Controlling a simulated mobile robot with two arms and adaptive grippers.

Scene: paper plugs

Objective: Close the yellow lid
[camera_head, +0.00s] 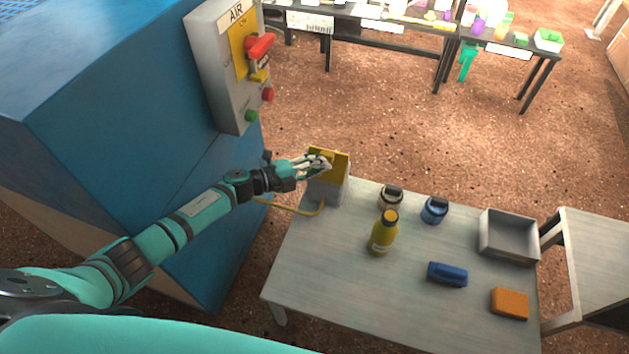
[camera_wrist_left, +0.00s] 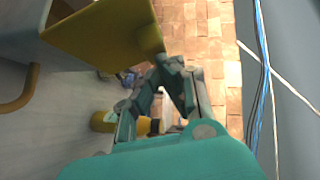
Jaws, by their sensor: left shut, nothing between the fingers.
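The yellow lid (camera_head: 341,166) stands raised on a small grey box (camera_head: 327,190) at the back left corner of the grey table. It also shows large in the left wrist view (camera_wrist_left: 100,35), sticking out from the box, with the box (camera_wrist_left: 30,22) at the upper left. My left gripper (camera_head: 325,163) is shut and empty at the lid, overlapping part of it in the head view. In the left wrist view the fingers (camera_wrist_left: 165,90) are below and right of the lid; I cannot tell if they touch it. My right gripper is not in view.
On the table (camera_head: 330,270) stand a yellow bottle (camera_head: 382,237), two small jars (camera_head: 390,200), a blue block (camera_head: 447,274), an orange block (camera_head: 510,303) and a grey tray (camera_head: 508,238). A yellow bent pipe (camera_head: 290,208) runs by the box. A blue cabinet (camera_head: 110,90) with an AIR panel (camera_head: 215,70) stands left.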

